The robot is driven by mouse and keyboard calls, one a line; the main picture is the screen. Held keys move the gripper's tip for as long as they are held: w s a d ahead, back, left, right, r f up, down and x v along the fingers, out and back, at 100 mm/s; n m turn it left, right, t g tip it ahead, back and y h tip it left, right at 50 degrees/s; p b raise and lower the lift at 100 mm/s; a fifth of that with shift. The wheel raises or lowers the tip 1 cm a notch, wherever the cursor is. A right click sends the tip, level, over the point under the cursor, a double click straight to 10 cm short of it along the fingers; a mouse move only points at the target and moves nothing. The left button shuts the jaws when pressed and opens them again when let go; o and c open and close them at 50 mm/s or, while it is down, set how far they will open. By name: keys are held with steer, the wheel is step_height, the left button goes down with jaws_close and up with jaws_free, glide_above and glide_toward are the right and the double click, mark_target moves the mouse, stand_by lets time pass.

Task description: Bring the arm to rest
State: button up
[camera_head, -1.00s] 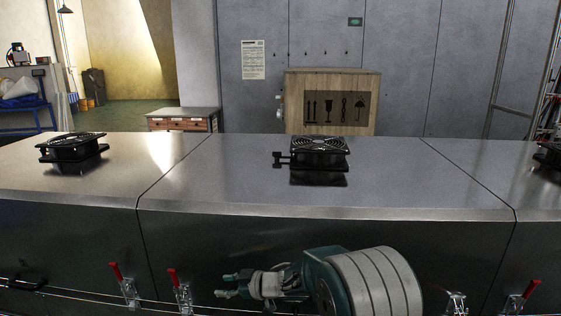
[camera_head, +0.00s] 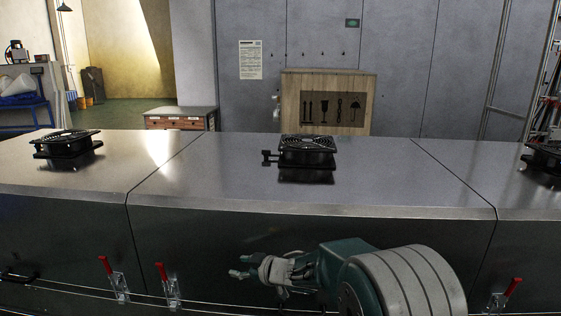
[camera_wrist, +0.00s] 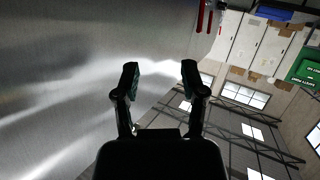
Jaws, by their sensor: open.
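My gripper (camera_head: 237,266) shows in the head view low in front of the dryer's (camera_head: 330,195) dark side face, pointing left at the end of my folded arm. In the wrist view my gripper (camera_wrist: 160,72) is open, its two dark fingers apart with nothing between them. Behind the fingers the wrist view shows a brushed metal surface on the left and the hall's ceiling and windows on the right. Whether my arm touches the dryer side cannot be told.
Black fans sit on the dryer top, one in the middle (camera_head: 307,149) and one at left (camera_head: 67,148). Red-handled latches (camera_head: 164,282) and a thin rail line the side face. A wooden crate (camera_head: 328,100) and a drawer cabinet (camera_head: 180,118) stand behind.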

steer(key=s+d+r+m+t+h, duration=0.2)
steer(key=s+d+r+m+h, duration=0.3)
steer(key=d, duration=0.5)
steer(key=s+d+r+m+t+h, duration=0.25)
steer(key=d+r+h, duration=0.25)
steer(key=d+r, duration=0.4)
steer(key=s+d+f+m+g+h, duration=0.1)
steer(key=s+d+m+g, duration=0.1)
steer(key=s+d, duration=0.35)
steer(key=s+d+f+m+g+h, duration=0.1)
steer(key=s+d+m+h, duration=0.15)
steer(key=s, duration=0.55)
steer(key=s+f+m+g+y, duration=0.2)
steer(key=s+f+g, duration=0.1)
steer(key=s, duration=1)
steer(key=shift+s+a+f+g, duration=0.2)
steer(key=shift+s+a+g, duration=0.05)
steer(key=shift+s+g, duration=0.1)
steer(key=shift+d, duration=0.1)
steer(key=shift+c, duration=0.3)
